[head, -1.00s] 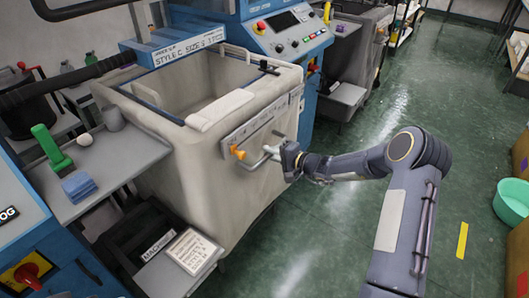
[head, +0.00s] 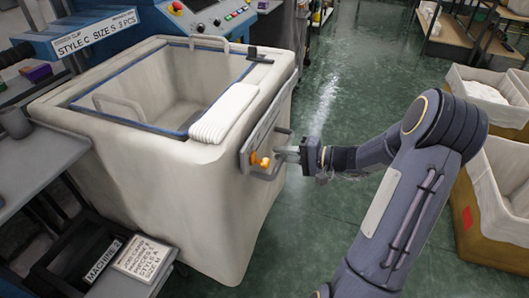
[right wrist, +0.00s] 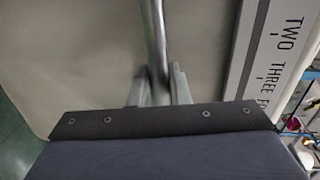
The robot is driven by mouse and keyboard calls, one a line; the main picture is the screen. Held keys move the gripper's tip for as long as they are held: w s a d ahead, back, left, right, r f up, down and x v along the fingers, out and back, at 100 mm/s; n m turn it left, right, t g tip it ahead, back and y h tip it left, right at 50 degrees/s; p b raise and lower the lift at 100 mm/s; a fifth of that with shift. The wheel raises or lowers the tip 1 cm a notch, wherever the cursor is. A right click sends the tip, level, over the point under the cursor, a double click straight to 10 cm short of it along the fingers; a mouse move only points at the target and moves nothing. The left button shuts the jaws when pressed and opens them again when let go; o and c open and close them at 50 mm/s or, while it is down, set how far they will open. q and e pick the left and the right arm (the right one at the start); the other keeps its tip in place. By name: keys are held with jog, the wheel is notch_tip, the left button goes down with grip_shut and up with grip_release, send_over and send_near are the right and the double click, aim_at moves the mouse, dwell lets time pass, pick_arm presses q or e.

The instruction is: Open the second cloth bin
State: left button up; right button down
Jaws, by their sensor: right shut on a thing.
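A large off-white cloth bin (head: 190,190) stands in front of the blue machine, its top open and its inside looking empty. A metal handle (head: 262,173) with orange pieces (head: 260,160) sits on a grey plate on its right side. My right gripper (head: 292,153) is at this handle. In the right wrist view its fingers (right wrist: 158,90) are shut on a round metal bar (right wrist: 153,40) of the handle. A strip there reads TWO, THREE (right wrist: 285,45). My left gripper is out of view.
A folded white cloth (head: 224,112) lies on the bin's rim. A grey side table (head: 40,160) and a low tray marked MACHINE 2 (head: 103,260) stand at the left. Cloth-lined crates (head: 470,215) stand at the right.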

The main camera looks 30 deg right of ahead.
jog(key=shift+s+d+f, duration=0.1)
jog(key=shift+s+d, duration=0.7)
jog(key=shift+s, duration=0.25)
jog(key=c, duration=1.4)
grip_release()
jog(key=v, duration=0.7)
jog(key=shift+s+d, duration=0.2)
jog(key=shift+s, duration=0.1)
